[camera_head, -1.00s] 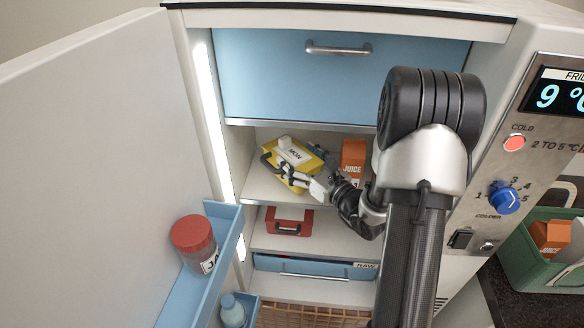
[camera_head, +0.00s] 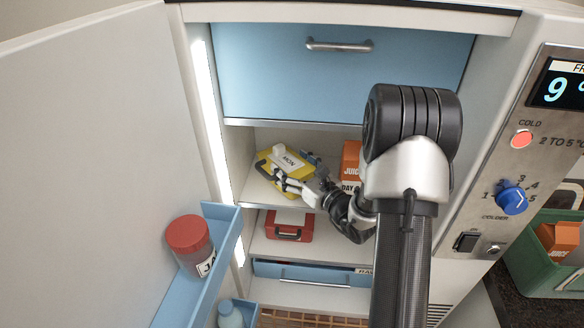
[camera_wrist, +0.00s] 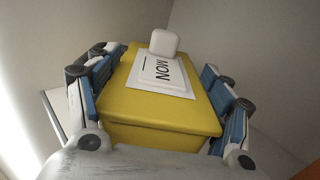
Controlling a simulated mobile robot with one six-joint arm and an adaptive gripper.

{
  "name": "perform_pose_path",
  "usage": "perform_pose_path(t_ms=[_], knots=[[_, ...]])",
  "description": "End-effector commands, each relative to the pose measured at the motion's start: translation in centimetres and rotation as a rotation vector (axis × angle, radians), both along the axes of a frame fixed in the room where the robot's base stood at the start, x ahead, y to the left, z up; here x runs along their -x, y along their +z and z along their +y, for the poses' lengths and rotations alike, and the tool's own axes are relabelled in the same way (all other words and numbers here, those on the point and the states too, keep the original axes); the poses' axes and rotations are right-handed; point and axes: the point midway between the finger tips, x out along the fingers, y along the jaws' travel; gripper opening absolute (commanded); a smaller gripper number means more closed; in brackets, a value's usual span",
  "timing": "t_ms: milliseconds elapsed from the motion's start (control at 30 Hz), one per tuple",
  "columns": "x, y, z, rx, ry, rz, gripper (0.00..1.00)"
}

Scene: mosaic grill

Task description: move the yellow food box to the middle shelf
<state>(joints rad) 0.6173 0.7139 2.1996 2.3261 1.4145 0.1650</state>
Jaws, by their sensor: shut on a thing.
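The yellow food box (camera_head: 270,162) has a white label and a white knob on its lid. In the head view it is at the upper open shelf (camera_head: 258,190) of the fridge, under the blue drawer front, and sits slightly turned. My gripper (camera_head: 296,176) reaches in from the right and is shut on the box. In the wrist view the box (camera_wrist: 160,112) fills the space between the two blue-padded fingers, one along each side. Whether its base touches the shelf cannot be told. The shelf below (camera_head: 262,246) holds a red box (camera_head: 290,226).
An orange juice carton (camera_head: 351,160) stands right of my gripper, partly behind my arm. A blue drawer (camera_head: 312,273) lies under the red box. A green crate (camera_head: 545,262) is at right.

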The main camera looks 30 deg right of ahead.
Motion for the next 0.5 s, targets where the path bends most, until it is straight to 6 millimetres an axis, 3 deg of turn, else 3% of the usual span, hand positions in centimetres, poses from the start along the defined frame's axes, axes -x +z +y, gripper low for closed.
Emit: perform_pose_path(t_ms=[67,100,233,500], knots=[[-0.02,-0.09,-0.02,-0.001,0.0,-0.003,0.39],[0.01,-0.29,0.0,-0.001,0.0,0.001,0.73],[0.01,-0.24,0.0,0.0,0.0,0.0,0.81],[0.01,-0.23,0.0,0.0,0.0,0.0,0.81]])
